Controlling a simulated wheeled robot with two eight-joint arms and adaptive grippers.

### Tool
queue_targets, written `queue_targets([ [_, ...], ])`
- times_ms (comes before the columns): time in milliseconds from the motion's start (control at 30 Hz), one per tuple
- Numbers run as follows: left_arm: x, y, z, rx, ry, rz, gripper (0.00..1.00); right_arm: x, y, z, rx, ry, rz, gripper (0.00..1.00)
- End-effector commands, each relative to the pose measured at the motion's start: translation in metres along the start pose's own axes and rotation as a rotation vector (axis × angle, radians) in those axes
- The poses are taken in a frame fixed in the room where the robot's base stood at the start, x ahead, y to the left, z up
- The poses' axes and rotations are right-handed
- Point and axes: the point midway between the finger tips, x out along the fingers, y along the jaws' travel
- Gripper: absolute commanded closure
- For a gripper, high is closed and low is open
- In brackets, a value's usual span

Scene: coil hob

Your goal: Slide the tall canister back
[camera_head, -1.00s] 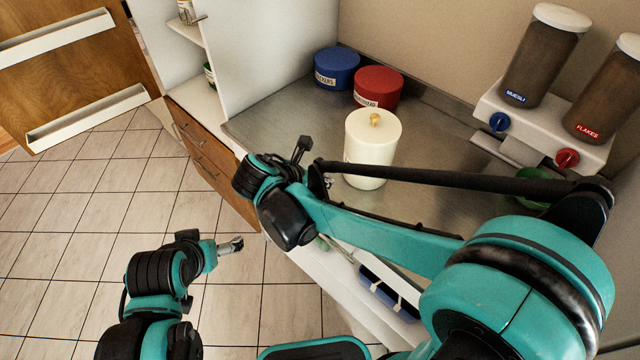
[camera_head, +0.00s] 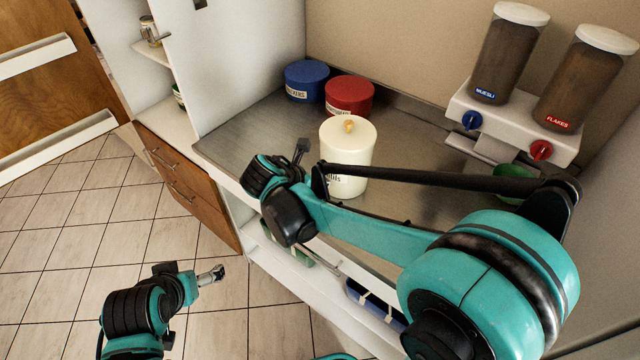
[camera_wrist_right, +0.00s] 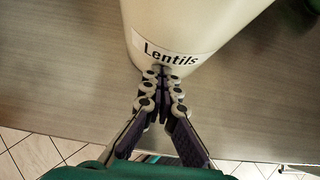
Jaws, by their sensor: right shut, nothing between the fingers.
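The tall canister (camera_head: 345,150) is cream with a yellowish knob and stands upright on the steel worktop, in front of the red tin. Its "Lentils" label and lower wall (camera_wrist_right: 190,35) fill the top of the right wrist view. My right gripper (camera_head: 301,150) is at its front left in the head view, partly hidden by my wrist. In the wrist view its fingers (camera_wrist_right: 162,75) are together and empty, with tips at the label; I cannot tell whether they touch. My left gripper (camera_head: 218,272) hangs over the floor, away from the worktop; its jaw state is unclear.
A blue tin (camera_head: 306,82) and a red tin (camera_head: 349,96) stand behind the canister near the back wall. A cereal dispenser (camera_head: 510,118) stands at the right, with a green bowl (camera_head: 514,183) below. The worktop (camera_head: 240,140) is bare left of the canister.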

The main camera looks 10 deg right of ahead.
Motion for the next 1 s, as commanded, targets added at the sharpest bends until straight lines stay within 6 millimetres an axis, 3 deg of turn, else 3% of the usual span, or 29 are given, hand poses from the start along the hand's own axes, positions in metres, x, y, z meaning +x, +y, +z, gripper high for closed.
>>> queue_targets([
  [800,-0.021,0.000,-0.015,0.000,0.000,0.000,0.07,0.166,-0.002,0.169,0.004,-0.003,-0.005,1.00],
  [1000,-0.026,0.000,-0.019,0.000,0.000,0.000,0.07,0.199,-0.001,0.203,0.002,-0.004,-0.003,1.00],
])
